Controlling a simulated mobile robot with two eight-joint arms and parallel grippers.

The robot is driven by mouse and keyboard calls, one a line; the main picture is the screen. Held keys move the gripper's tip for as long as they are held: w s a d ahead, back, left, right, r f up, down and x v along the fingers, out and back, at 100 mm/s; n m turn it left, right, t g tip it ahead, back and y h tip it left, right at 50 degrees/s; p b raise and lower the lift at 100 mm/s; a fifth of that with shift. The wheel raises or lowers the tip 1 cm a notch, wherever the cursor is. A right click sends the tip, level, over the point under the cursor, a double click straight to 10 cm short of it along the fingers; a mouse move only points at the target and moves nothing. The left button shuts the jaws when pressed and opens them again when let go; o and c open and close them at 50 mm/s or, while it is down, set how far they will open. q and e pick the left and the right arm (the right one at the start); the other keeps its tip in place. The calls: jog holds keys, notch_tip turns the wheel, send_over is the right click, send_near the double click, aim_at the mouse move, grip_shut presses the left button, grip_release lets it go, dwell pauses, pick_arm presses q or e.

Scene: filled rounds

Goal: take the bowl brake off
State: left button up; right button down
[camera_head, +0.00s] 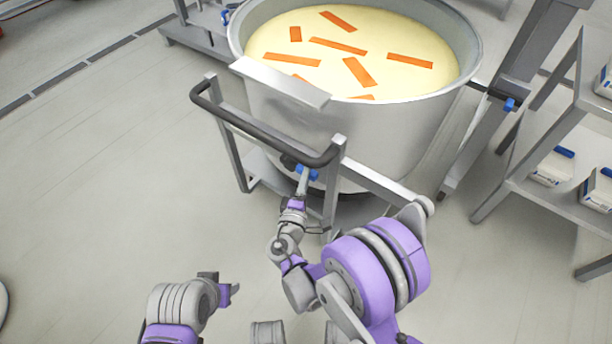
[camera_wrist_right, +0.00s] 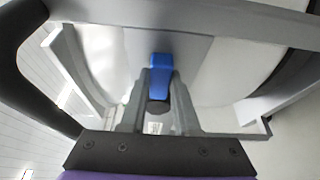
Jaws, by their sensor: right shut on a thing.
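A large steel bowl (camera_head: 350,130) of pale yellow mix with orange strips stands in a wheeled frame with a black push handle (camera_head: 262,130). A blue brake lever (camera_head: 313,174) sits low at the frame's near side, below the handle. My right gripper (camera_head: 303,178) reaches down to it. In the right wrist view the blue lever (camera_wrist_right: 161,66) stands between the two fingers of the right gripper (camera_wrist_right: 160,88), which is shut on it. My left gripper (camera_head: 230,291) is low at the left, empty and away from the bowl; its finger gap is unclear.
A grey rack (camera_head: 550,130) with white and blue boxes stands at the right. Another blue-tipped part (camera_head: 509,105) shows on the frame's right side. The frame's bars (camera_head: 385,185) pass close to my right arm. The floor (camera_head: 110,190) at the left is clear.

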aim_at(296, 147)
jog(key=shift+r, duration=0.15)
jog(key=shift+w+a+r+n+g+h+p, duration=0.65)
jog(key=shift+a+r+n+g+p, duration=0.35)
jog(key=shift+n, duration=1.25)
jog(key=shift+w+a+r+n+g+h+p, duration=0.65)
jog(key=shift+r+n+g, duration=0.45)
jog(key=shift+n, duration=1.1)
jog(key=shift+w+a+r+n+g+h+p, duration=0.5)
jog(key=shift+a+r+n+g+h+p, duration=0.5)
jog(key=shift+n, duration=1.25)
jog(key=shift+d+f+y, duration=0.15)
jog(key=shift+f+y, duration=0.05)
jog(key=shift+y, duration=0.1)
jog(key=c, duration=0.6)
grip_release()
jog(key=shift+g, duration=0.3)
jog(key=shift+c, duration=0.2)
